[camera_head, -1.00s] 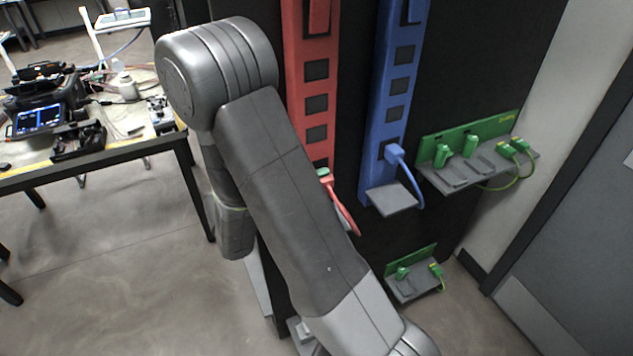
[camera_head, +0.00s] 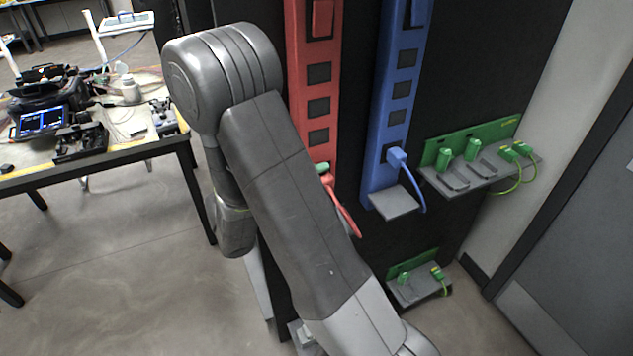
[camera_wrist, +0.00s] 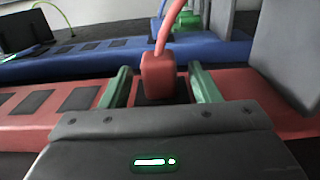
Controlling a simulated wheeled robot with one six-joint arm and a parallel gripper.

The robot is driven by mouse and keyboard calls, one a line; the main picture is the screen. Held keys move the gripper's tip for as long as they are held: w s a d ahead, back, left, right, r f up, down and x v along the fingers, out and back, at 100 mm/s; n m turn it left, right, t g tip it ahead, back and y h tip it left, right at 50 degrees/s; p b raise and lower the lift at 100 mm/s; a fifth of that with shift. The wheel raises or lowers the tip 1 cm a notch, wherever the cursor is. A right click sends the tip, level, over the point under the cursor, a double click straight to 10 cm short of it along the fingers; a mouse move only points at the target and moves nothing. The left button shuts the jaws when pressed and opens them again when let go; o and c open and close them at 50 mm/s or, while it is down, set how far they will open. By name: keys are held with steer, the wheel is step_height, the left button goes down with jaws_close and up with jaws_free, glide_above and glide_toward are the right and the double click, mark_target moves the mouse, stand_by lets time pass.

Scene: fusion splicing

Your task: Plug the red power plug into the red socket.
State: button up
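The red power plug (camera_wrist: 158,78) stands over a dark square socket of the red power strip (camera_wrist: 30,118), its red cord rising from it. It looks seated or nearly so; I cannot tell how deep. My gripper (camera_wrist: 159,70) has one green finger on each side of the plug, with a visible gap on both sides. In the head view the red strip (camera_head: 297,60) stands upright on a black panel. The red plug's cord (camera_head: 346,213) shows beside my arm, which hides most of my gripper and the strip's lower end.
A blue strip (camera_head: 374,130) with a blue plug (camera_head: 396,157) stands right of the red one, above a small grey shelf (camera_head: 394,203). Green sockets and plugs on a grey ledge (camera_head: 490,176) are farther right. A cluttered table (camera_head: 90,160) is at left.

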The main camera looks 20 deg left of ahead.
steer(key=b+v, duration=0.2)
steer(key=v, duration=1.1)
steer(key=shift+s+a+b, duration=0.25)
steer(key=shift+b, duration=0.05)
steer(key=p+x, duration=0.2)
steer(key=x, duration=1.1)
steer(key=shift+w+d+p, duration=0.2)
steer(key=shift+p, duration=0.1)
steer(key=shift+a, duration=0.1)
